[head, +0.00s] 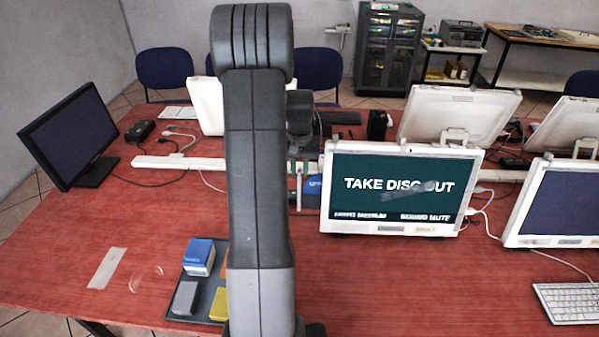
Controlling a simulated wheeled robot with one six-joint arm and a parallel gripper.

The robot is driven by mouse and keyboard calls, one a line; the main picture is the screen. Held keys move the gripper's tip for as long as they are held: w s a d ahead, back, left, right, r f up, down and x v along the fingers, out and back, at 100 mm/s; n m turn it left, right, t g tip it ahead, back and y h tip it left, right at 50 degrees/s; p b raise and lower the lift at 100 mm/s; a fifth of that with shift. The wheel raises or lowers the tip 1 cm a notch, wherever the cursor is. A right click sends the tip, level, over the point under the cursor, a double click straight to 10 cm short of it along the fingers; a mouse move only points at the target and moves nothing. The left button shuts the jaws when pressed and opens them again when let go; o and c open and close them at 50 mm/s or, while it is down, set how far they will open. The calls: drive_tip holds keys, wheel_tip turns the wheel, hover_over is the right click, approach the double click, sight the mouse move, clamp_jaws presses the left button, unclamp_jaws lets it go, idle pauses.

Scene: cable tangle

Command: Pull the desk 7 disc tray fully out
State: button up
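A white-framed monitor (402,190) stands right of centre on the red desk. Its dark green screen reads "TAKE DISC OUT", with smaller text below. I cannot make out a disc tray or a desk number. My arm rises through the middle of the head view and reaches over the desk. My gripper (305,172) is small and partly hidden at the monitor's left edge, close to a blue box (312,191). I cannot tell whether it touches anything or is open or shut.
A black monitor (70,137) stands at the left. Another white monitor (557,203) and a keyboard (568,302) are at the right. A dark tray (207,299) with small boxes lies front left, partly behind my arm. Cables and a white power strip (178,163) cross the desk's middle.

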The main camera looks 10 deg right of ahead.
drive_tip(key=shift+f, duration=1)
clamp_jaws()
drive_tip(key=w+a, duration=0.1)
drive_tip(key=a, duration=0.5)
drive_tip(key=shift+w+b, duration=0.4)
drive_tip(key=shift+b, duration=0.05)
drive_tip(key=shift+a, duration=0.1)
